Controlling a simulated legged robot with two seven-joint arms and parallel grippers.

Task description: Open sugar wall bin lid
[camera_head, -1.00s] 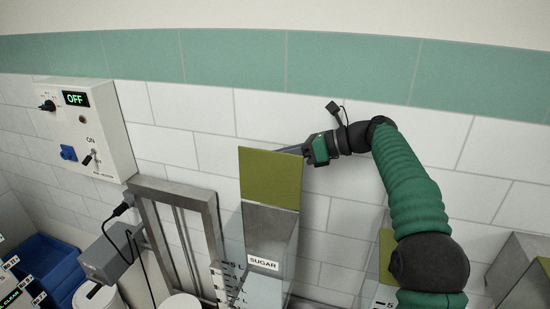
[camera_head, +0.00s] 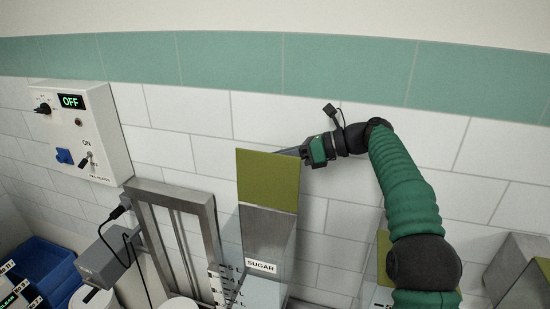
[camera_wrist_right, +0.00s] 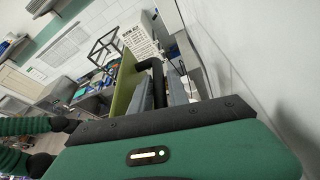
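The sugar bin (camera_head: 268,232) is a steel wall bin with a SUGAR label (camera_head: 262,266) on its front. Its olive lid (camera_head: 268,180) shows as a flat panel above the steel front. My right gripper (camera_head: 290,151) reaches in from the right at the lid's upper right corner, its fingertips partly hidden by the lid. In the right wrist view the lid (camera_wrist_right: 125,82) stands nearly edge-on beside the two grey fingers (camera_wrist_right: 158,95). My left gripper is not in view.
A control box (camera_head: 82,130) reading OFF hangs on the wall at left. A steel frame (camera_head: 178,215) and a grey device (camera_head: 108,255) stand left of the bin. Another olive-lidded bin (camera_head: 384,256) is partly behind my right arm. Blue crates (camera_head: 45,268) sit lower left.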

